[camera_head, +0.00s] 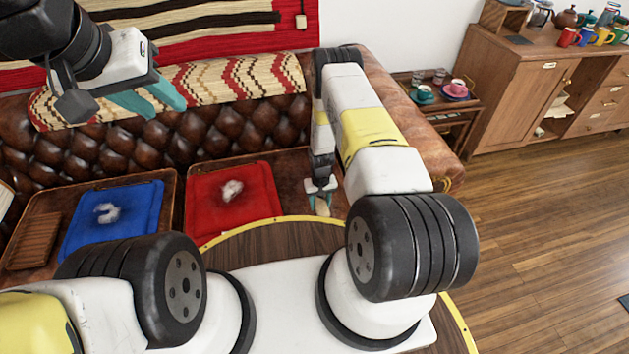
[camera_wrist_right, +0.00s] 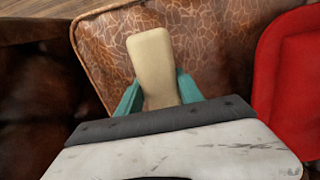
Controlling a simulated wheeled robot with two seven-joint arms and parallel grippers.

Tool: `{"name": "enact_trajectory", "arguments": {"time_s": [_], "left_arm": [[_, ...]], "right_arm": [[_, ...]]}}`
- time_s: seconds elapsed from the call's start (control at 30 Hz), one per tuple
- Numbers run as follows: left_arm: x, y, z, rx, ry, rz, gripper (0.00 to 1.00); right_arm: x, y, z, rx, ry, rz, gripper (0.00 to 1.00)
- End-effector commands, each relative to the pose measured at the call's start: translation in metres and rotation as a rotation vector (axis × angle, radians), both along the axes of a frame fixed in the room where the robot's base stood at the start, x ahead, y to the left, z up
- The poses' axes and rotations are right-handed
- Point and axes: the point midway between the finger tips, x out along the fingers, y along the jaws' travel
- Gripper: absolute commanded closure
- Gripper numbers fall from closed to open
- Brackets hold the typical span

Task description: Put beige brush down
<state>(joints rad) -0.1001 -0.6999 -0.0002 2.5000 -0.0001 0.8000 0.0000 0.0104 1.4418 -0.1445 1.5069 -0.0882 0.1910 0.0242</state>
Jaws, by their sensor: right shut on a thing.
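The beige brush (camera_wrist_right: 152,62) is between the teal fingers of my right gripper (camera_wrist_right: 158,95), which is shut on it. In the head view the brush (camera_head: 322,208) shows small below the right gripper (camera_head: 320,192), over the brown leather seat (camera_head: 338,203) just right of the red mat. Whether the brush touches the leather I cannot tell. My left gripper (camera_head: 148,100) is raised at the upper left in front of the sofa back, its teal fingers apart and empty.
A red mat (camera_head: 258,200) and a blue mat (camera_head: 138,215), each with white fluff, lie on the sofa. A ribbed brown tray (camera_head: 35,240) is at far left. A small side table (camera_head: 465,102) with cups stands beyond the sofa arm (camera_head: 395,95).

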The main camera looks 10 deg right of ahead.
Motion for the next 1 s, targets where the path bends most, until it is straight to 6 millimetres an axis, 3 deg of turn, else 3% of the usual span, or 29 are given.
{"name": "enact_trajectory", "arguments": {"time_s": [0.33, 0.77, 0.8, 0.87, 1.0], "left_arm": [[0.000, 0.000, 0.000, 0.000, 0.000, 0.000, 0.64], [0.000, 0.000, 0.000, 0.000, 0.000, 0.000, 0.64], [0.000, 0.000, 0.000, 0.000, 0.000, 0.000, 0.64], [0.000, 0.000, 0.000, 0.000, 0.000, 0.000, 0.64], [0.000, 0.000, 0.000, 0.000, 0.000, 0.000, 0.64]], "right_arm": [[0.000, 0.000, -0.043, 0.000, 0.001, 0.000, 1.00], [0.000, 0.000, -0.050, 0.000, 0.001, 0.000, 1.00], [0.000, 0.000, -0.049, 0.000, 0.000, 0.000, 0.49], [0.000, 0.000, -0.049, 0.000, 0.000, 0.000, 0.37], [0.000, 0.000, -0.049, 0.000, 0.001, 0.000, 0.35]]}}
